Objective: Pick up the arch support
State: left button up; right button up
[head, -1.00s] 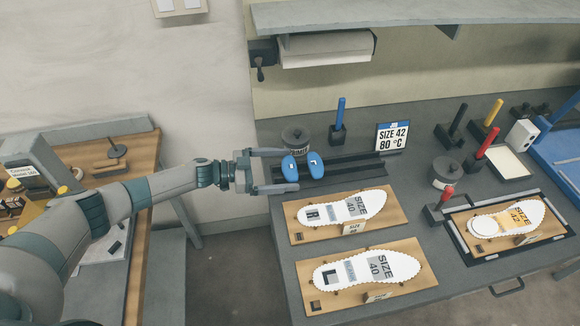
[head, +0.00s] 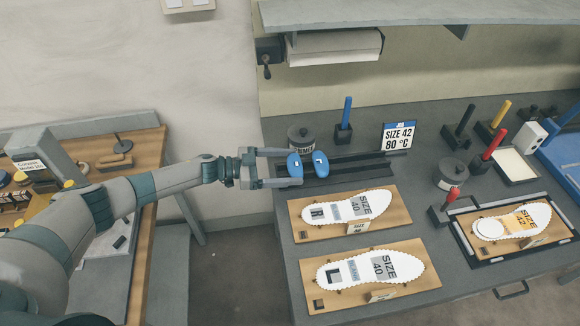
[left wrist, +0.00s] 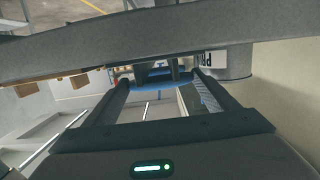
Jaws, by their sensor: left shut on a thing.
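Two blue arch supports stand side by side at the black rail rack at the back left of the bench. The left arch support (head: 295,168) is between the fingertips of my left gripper (head: 292,167), which is shut on it, one finger at each end. The right arch support (head: 321,167) is just beside it, clear of the fingers. In the left wrist view a blue strip of arch support (left wrist: 152,82) shows between the fingertips, partly hidden by dark parts. I cannot tell whether the held support is clear of the rack (head: 362,166). My right gripper is not in view.
A dark primer pot (head: 300,137) stands right behind the held support. A SIZE 42, 80 °C sign (head: 399,136) and a blue-handled tool (head: 346,120) stand behind the rack. Boards with white insoles (head: 386,213) lie in front. A shelf with a paper roll (head: 335,46) hangs above.

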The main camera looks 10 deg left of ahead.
aim_at(290, 166)
pick_arm(q)
jog(key=shift+r, duration=0.5)
jog(key=r+b, duration=0.1)
jog(key=r, duration=0.2)
jog(key=shift+d+r, duration=0.1)
jog(key=shift+d, duration=0.1)
jog(key=d+r+b, duration=0.2)
jog(key=d+r, duration=0.4)
jog(key=d, duration=0.5)
jog(key=shift+w+d+r+b, duration=0.15)
jog(key=shift+w+r+b, duration=0.15)
jog(key=shift+w+b, duration=0.15)
jog(key=shift+s, duration=0.15)
